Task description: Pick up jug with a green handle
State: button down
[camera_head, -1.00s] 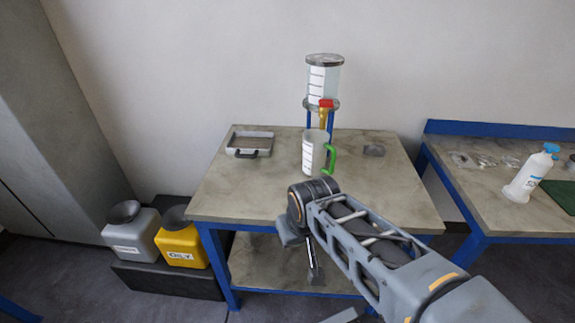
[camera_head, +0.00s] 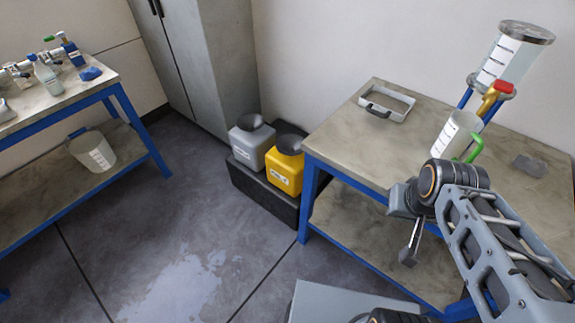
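The jug with a green handle (camera_head: 455,136) stands on the right-hand table under the tap of a clear graduated vessel (camera_head: 513,58). Its green handle is on its right side. My arm reaches in from the lower right, and my gripper (camera_head: 410,245) hangs at the near edge of that table, in front of and below the jug, apart from it. The finger opening is too small and turned away to tell, and I see nothing held. A second jug (camera_head: 92,151), white with a dark blue handle, stands on the lower shelf of the left table.
A tray (camera_head: 388,103) and a grey block (camera_head: 530,165) lie on the right table (camera_head: 355,135). A grey canister (camera_head: 250,143) and a yellow canister (camera_head: 284,170) stand beside it. The left bench (camera_head: 50,100) holds fittings and a bottle. The floor between is clear, with a wet patch.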

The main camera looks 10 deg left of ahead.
aim_at(462, 127)
jog(key=u, duration=2.7)
jog(key=k, duration=0.9)
jog(key=z, duration=1.3)
jog(key=i, duration=0.45)
jog(key=u, duration=0.15)
